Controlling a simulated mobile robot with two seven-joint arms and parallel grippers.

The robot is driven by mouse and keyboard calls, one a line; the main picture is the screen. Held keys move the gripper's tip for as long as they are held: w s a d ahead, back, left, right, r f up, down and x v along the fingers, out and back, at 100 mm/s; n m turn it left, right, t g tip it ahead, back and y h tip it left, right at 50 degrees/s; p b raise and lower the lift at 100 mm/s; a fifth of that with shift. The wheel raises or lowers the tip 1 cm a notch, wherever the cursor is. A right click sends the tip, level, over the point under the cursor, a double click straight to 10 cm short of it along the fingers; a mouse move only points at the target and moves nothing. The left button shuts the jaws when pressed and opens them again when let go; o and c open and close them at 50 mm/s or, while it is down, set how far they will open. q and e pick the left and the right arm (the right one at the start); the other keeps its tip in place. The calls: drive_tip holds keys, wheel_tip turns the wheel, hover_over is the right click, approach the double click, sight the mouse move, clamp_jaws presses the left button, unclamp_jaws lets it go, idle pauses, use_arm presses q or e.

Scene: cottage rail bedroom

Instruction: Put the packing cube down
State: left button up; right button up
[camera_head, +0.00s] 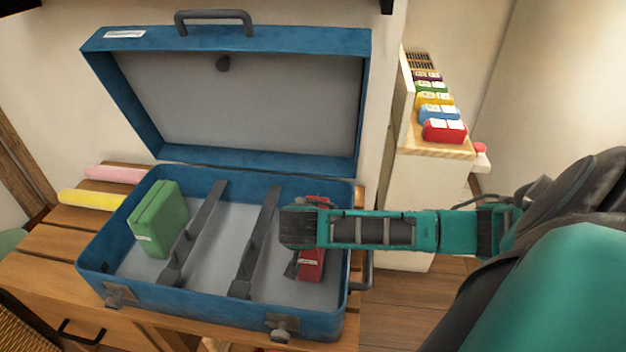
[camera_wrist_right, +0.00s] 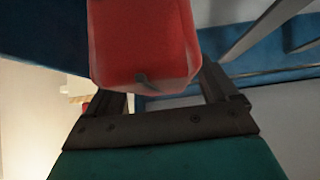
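The open blue suitcase (camera_head: 220,312) lies on a wooden bench, with its lid up at the back. A red packing cube (camera_head: 312,266) is in its right compartment, partly hidden by my right gripper. My right gripper (camera_head: 292,254) reaches in from the right over the suitcase's right wall. In the right wrist view the red cube (camera_wrist_right: 145,45) sits between the two fingers (camera_wrist_right: 160,95), which look shut on it. Whether the cube's underside touches the suitcase floor is hidden. My left gripper is not in view.
A green packing cube (camera_head: 160,218) stands in the left compartment. Two dark dividers (camera_head: 196,235) (camera_head: 256,245) cross the suitcase, with the middle compartment empty. Pink (camera_head: 115,174) and yellow (camera_head: 92,200) rolls lie left of it. A shelf with several coloured boxes (camera_head: 437,100) stands behind, right.

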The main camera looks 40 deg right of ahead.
drive_tip(key=c, duration=1.5)
clamp_jaws()
drive_tip(key=shift+r, duration=0.1)
